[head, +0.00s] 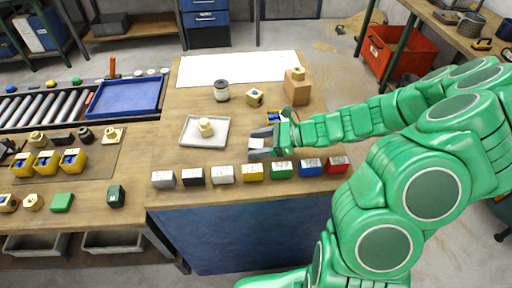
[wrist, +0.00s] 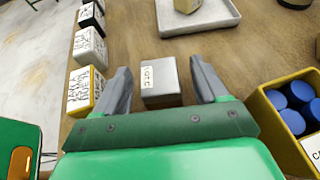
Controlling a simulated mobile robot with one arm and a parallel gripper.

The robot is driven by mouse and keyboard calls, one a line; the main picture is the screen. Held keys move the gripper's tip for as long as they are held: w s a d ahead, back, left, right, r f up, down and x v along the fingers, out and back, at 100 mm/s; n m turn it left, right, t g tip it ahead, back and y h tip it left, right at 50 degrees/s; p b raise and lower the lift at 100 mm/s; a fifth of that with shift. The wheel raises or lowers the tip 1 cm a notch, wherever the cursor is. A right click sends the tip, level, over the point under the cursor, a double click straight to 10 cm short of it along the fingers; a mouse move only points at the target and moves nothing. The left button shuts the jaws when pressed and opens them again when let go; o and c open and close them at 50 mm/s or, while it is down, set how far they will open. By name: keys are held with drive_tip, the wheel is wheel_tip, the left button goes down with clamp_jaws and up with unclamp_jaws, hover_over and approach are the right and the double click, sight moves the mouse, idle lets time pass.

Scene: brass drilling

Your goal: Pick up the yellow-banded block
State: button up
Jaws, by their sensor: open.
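The yellow-banded block (head: 253,173) stands in the row of blocks along the table's front edge, with a pale top and a yellow front. In the wrist view, it (wrist: 84,92) is to the left of my left finger, outside the jaws. My gripper (head: 262,143) is open above the table, behind that row. In the wrist view, a grey block with a label (wrist: 161,82) shows between the spread fingers of my gripper (wrist: 155,80), with gaps on both sides.
Neighbouring banded blocks are white (head: 223,174) and green (head: 283,170). A tray (head: 186,140) with a cream part lies left of my gripper. A yellow bin of blue pieces (wrist: 290,145) stands close on the right in the wrist view. A white sheet (head: 235,68) lies at the back.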

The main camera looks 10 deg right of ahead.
drive_tip(key=shift+x, duration=1.35)
clamp_jaws()
